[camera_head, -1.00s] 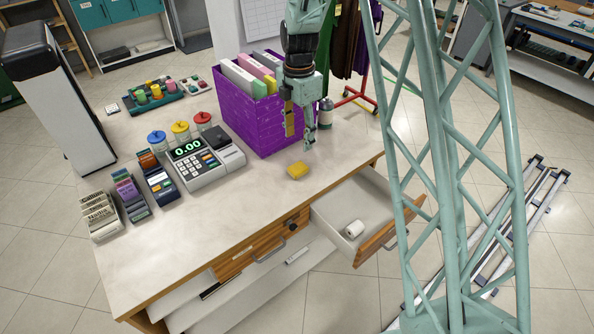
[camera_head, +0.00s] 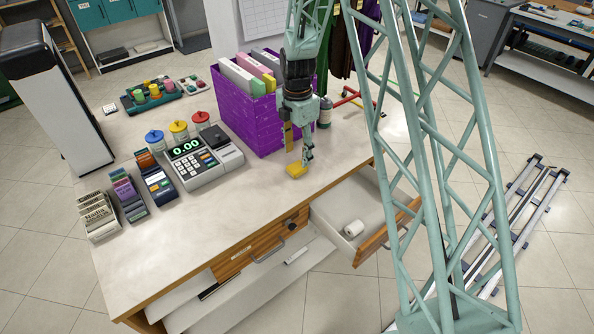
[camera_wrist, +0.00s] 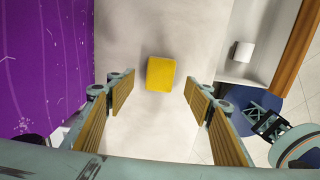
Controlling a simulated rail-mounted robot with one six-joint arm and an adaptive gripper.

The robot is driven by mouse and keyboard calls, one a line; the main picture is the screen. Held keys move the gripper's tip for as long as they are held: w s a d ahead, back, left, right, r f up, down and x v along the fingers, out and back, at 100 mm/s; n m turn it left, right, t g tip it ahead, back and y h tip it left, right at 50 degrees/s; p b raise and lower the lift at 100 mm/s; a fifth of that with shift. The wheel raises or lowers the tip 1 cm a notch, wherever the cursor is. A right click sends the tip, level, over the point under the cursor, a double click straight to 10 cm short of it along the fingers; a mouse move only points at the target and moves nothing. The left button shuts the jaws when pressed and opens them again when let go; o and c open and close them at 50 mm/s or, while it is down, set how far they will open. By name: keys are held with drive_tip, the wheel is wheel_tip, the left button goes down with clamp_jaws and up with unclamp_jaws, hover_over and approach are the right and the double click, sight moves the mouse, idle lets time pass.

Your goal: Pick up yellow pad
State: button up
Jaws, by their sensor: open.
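The yellow pad (camera_head: 297,170) lies flat on the white counter, in front of the purple file box. In the wrist view the yellow pad (camera_wrist: 160,74) sits ahead of the fingertips and midway between them. My gripper (camera_head: 296,151) hangs over the counter, pointing down, just above and behind the pad in the head view. In the wrist view my gripper (camera_wrist: 160,88) is open and empty, with its two wood-toned finger pads wide apart on either side.
The purple file box (camera_head: 247,122) stands close to my gripper. An open drawer (camera_head: 378,206) holding a white roll (camera_head: 353,228) juts out at the front right. The cash register (camera_head: 200,162) stands left. The counter (camera_head: 220,220) is clear at the front.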

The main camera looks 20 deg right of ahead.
sight(297, 167)
drive_tip(key=shift+f, duration=0.4)
drive_tip(key=shift+f, duration=0.1)
drive_tip(key=shift+s+a+f+b, duration=0.1)
drive_tip(key=shift+f+b, duration=0.4)
drive_tip(key=shift+f, duration=2)
drive_tip(key=shift+c, duration=0.7)
drive_tip(key=c, duration=0.7)
drive_tip(key=shift+c, duration=0.2)
